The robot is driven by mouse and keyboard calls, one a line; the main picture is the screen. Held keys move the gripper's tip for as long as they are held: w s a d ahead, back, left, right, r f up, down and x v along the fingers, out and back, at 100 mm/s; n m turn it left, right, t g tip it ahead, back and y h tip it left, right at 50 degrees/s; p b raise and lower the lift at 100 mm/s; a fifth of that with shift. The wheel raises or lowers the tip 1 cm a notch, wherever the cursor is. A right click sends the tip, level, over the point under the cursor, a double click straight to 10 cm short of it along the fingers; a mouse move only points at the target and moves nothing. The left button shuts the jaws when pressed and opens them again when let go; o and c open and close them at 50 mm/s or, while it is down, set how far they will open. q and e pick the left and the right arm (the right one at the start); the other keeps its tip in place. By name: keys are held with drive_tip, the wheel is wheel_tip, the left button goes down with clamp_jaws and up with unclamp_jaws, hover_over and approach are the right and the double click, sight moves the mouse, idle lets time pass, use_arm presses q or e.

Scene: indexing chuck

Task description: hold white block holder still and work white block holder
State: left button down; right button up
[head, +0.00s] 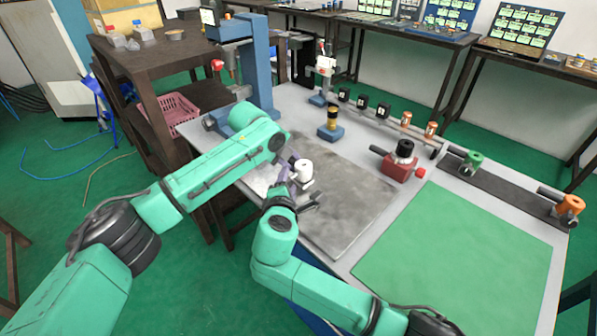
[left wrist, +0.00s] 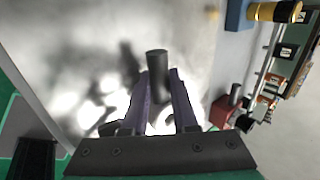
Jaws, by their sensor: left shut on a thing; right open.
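The white block holder (head: 303,168) is a small white part with a rounded top, standing on the grey metal plate (head: 345,195) of the workbench. My left gripper (head: 284,179), with purple fingers, is shut on it from its left side; the arm hides part of the grip. My right gripper (head: 308,200) is open, with dark fingers just in front of and below the holder. Whether it touches the holder I cannot tell.
A red block with a black knob (head: 398,165) stands right of the plate, and a blue-based black and gold piece (head: 331,125) behind. A green mat (head: 455,260) lies clear at the right. A blue column (head: 258,65) rises at the back left.

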drive_tip(key=d+f+v, duration=0.1)
drive_tip(key=v, duration=1.1)
drive_tip(key=s+a+f+m+g+y, duration=0.1)
drive_tip(key=s+f+m+g, duration=0.1)
drive_tip(key=f, duration=1.3)
drive_tip(key=s+f+m+g+y, duration=0.1)
drive_tip(key=s+f+m+g, duration=0.2)
drive_tip(key=f+g, duration=0.4)
wheel_tip(320, 180, down, 9)
drive_tip(key=shift+s+a+f, duration=0.1)
drive_tip(key=shift+s+a, duration=0.3)
drive_tip(key=shift+s, duration=0.45)
drive_tip(key=w+a+r+n+t, duration=0.25)
drive_tip(key=w+r+t, duration=0.2)
drive_tip(key=r, duration=0.85)
drive_tip(key=w+a+r+n+t, duration=0.1)
drive_tip(key=w+r+n+t, duration=0.3)
drive_tip(key=r, duration=0.9)
drive_tip(key=d+r+m+h, duration=0.2)
drive_tip(key=d+r, duration=0.3)
drive_tip(key=r, duration=0.1)
drive_tip(key=shift+n+t, duration=0.25)
drive_tip(key=x, duration=1)
drive_tip(key=shift+w+a+f, duration=0.15)
drive_tip(key=shift+w+f, duration=0.1)
drive_tip(key=shift+w, duration=0.1)
